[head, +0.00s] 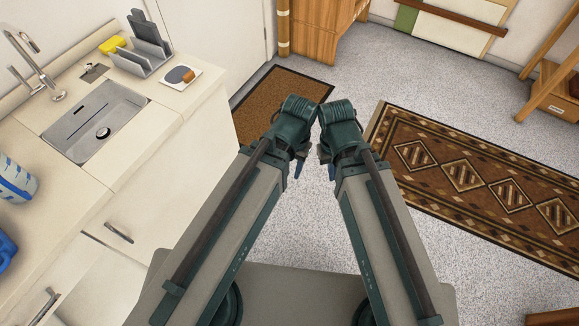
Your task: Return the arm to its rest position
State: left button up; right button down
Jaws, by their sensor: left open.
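Both my arms are folded in the middle of the head view, their wrists close together above the floor. My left gripper (299,168) is mostly hidden under its own wrist, with only a small bluish tip showing; it is open, and I see nothing held in it. My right gripper (331,172) is just to its right and also mostly hidden, so I cannot see its jaws. Neither gripper is near the counter.
At left is a counter (165,120) with a sink (98,118), a dish rack (142,55), a yellow sponge (112,46) and a small tray (182,77). A brown mat (275,95) and patterned rug (480,180) lie on the speckled floor. Wooden furniture (320,28) stands behind.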

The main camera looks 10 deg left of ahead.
dwell(0.3)
notch_tip(320, 180, up, 9)
jog(key=p, duration=0.9)
dwell(0.4)
